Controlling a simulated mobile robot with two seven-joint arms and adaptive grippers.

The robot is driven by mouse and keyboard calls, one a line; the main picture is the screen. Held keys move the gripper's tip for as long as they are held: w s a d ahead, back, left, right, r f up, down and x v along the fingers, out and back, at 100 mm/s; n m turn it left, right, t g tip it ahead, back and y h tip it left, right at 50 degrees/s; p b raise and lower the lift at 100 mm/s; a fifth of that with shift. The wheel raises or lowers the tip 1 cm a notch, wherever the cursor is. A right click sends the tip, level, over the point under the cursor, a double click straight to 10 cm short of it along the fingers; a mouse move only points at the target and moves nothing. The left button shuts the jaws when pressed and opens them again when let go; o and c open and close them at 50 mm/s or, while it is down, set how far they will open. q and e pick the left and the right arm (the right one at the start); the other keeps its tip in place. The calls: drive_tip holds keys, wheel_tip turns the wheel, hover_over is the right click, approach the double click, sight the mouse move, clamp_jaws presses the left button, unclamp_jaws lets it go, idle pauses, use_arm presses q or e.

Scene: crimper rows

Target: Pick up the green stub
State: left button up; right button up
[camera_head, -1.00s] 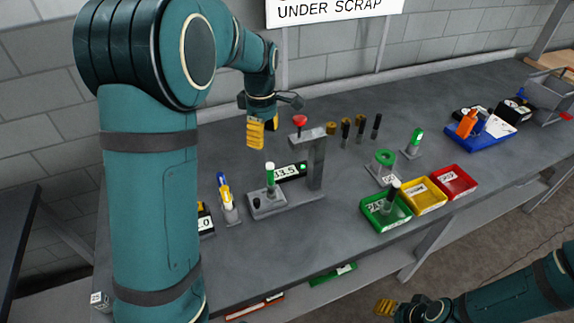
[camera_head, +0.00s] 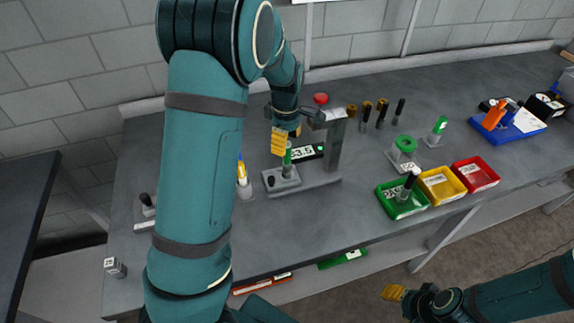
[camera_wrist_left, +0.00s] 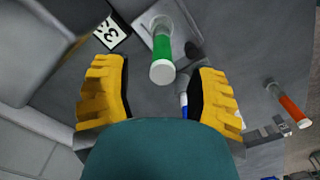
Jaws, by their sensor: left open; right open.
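The green stub (camera_head: 287,158), a green cylinder with a pale end, stands upright in the grey press fixture (camera_head: 318,183) on the bench. It shows in the left wrist view (camera_wrist_left: 162,50) with its pale end toward the camera. My left gripper (camera_head: 279,143) is open above and close to the stub, partly covering it in the head view. In the left wrist view its yellow fingers (camera_wrist_left: 158,85) are apart, with the stub ahead of the gap and nothing held. My right gripper (camera_head: 393,293) is open and empty at the lower right, off the bench front.
A display (camera_head: 306,152) stands behind the fixture, whose column has a red knob (camera_head: 320,99). Green (camera_head: 424,205), yellow (camera_head: 434,196) and red (camera_head: 483,182) bins sit at right. The front middle bench is clear.

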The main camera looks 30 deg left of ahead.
sight(287, 150)
use_arm(q)
wheel_tip(287, 150, down, 3)
drive_tip(key=shift+d+f, duration=0.15)
drive_tip(key=shift+s, duration=0.1)
clamp_jaws()
